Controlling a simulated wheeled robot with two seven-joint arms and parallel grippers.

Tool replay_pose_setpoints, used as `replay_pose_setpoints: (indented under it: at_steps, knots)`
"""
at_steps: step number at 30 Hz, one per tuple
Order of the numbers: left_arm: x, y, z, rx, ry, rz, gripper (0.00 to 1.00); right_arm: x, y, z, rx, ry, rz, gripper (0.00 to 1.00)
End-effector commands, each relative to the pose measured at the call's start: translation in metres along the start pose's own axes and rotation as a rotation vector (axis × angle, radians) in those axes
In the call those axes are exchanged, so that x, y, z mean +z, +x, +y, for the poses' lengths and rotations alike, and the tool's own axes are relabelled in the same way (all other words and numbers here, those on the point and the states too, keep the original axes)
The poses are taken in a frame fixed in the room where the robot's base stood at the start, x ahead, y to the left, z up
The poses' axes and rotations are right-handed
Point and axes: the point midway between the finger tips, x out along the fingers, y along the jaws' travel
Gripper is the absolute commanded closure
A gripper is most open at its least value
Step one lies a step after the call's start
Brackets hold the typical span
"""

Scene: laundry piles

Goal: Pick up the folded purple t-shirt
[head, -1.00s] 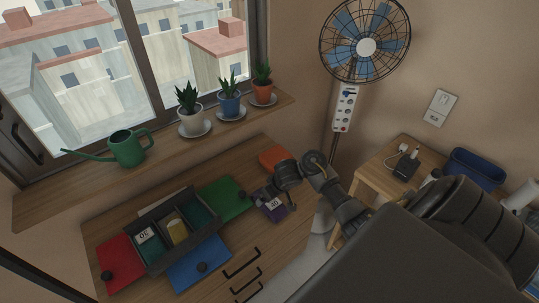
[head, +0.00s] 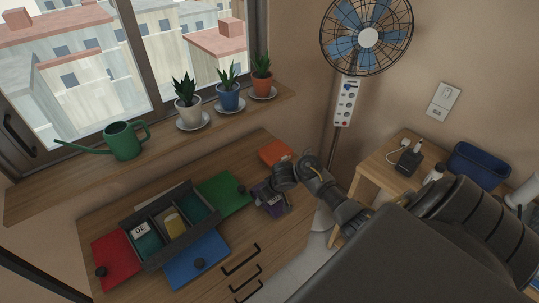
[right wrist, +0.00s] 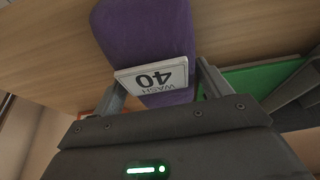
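The folded purple t-shirt (head: 262,190) lies on the wooden dresser top, near its right end. My right gripper (head: 280,188) is above the shirt, reaching in from the right. In the right wrist view my right gripper (right wrist: 160,90) is open, one finger on each side of the cloth and card. Whether the fingers touch the cloth is unclear. My left gripper is out of view.
A dark divided box (head: 158,264) holding a "30" card and a yellow item stands left on the dresser. Red (head: 117,262), blue (head: 195,262), green (head: 222,190) and orange (head: 275,152) flat pieces lie around. A fan (head: 368,38) stands behind; potted plants line the sill.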

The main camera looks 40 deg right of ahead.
Motion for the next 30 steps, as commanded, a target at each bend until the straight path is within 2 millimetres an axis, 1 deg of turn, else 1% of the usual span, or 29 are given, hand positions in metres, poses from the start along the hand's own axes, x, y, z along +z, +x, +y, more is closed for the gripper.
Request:
replay_pose_setpoints:
  at_steps: [1,7,14,19,21,24,26,30]
  knots:
    - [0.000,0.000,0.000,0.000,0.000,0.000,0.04,0.000,0.000,0.000,0.000,0.000,0.000,0.30]
    - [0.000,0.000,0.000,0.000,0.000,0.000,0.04,0.000,0.000,0.000,0.000,0.000,0.000,0.56]
    - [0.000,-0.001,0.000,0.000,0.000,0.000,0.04,-0.001,-0.001,0.000,0.000,0.000,0.001,0.56]
    - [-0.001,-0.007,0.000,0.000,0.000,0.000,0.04,-0.005,-0.011,0.000,-0.001,0.001,0.003,0.56]
    - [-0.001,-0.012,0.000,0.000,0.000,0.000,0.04,-0.009,-0.018,0.000,-0.001,0.000,0.003,0.56]
    - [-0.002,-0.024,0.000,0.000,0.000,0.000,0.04,-0.017,-0.036,0.000,0.000,0.000,0.004,0.56]
    - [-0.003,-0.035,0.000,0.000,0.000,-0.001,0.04,-0.011,-0.051,-0.001,-0.001,-0.002,0.001,0.56]
    - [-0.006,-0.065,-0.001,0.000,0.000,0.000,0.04,0.000,-0.093,-0.002,0.001,-0.002,0.002,0.56]
